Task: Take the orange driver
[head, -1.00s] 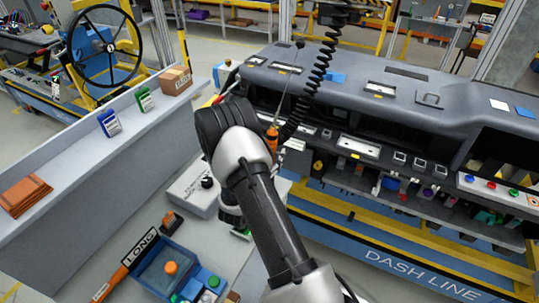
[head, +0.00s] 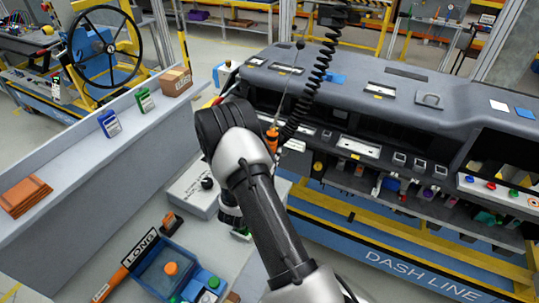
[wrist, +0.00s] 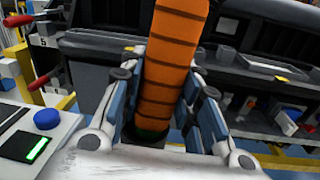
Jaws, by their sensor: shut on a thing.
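The orange driver (wrist: 172,70) stands upright between the fingers of my gripper (wrist: 165,105) in the wrist view. Its ribbed orange body has dark bands, and its lower end is dark. My gripper is shut on it, with a finger on each side. In the head view the orange driver (head: 272,135) shows as a small orange piece beside my arm, below a black coiled cord (head: 305,90). My arm hides most of the gripper in that view.
The grey dashboard (head: 430,105) on its yellow and blue stand lies to the right. A grey box (head: 192,190) with a black knob sits on the bench behind my arm. A blue tray (head: 172,272) is at the front. A shelf with several small boxes runs along the left.

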